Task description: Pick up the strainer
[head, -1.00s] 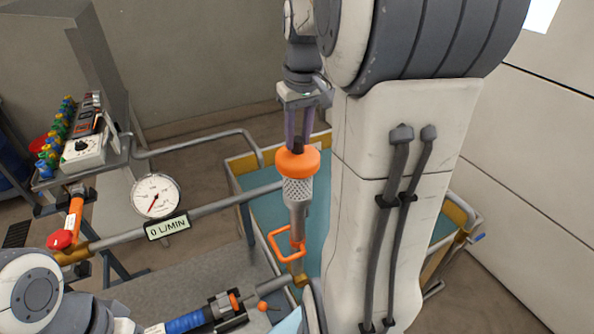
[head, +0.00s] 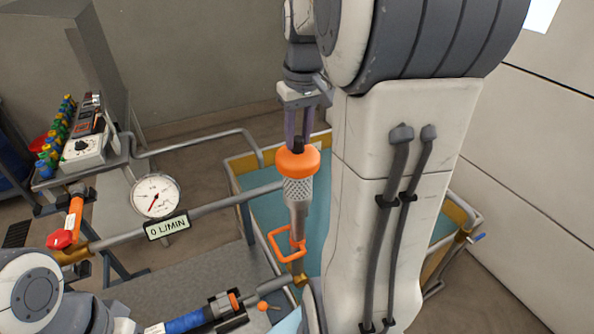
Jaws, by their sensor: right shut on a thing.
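The strainer (head: 298,191) is a grey perforated cylinder with an orange collar (head: 299,163) and a dark knob on top. It stands upright in the middle of the head view, in front of the blue-green tank. My right gripper (head: 298,140) comes down from above and is shut on the strainer's top knob. Below the perforated part are a grey tube and an orange loop handle (head: 284,245). I cannot tell whether the strainer touches the brass fitting (head: 300,280) below. My left gripper is not in view; only part of my left arm shows at lower left.
The tank (head: 265,215) with yellow edges lies behind the strainer. A pipe (head: 225,204) with a round gauge (head: 156,196) and a "0 L/MIN" display (head: 167,225) runs at left. A blue hose (head: 186,322) with a coupling lies at the bottom. A control box (head: 82,149) stands far left.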

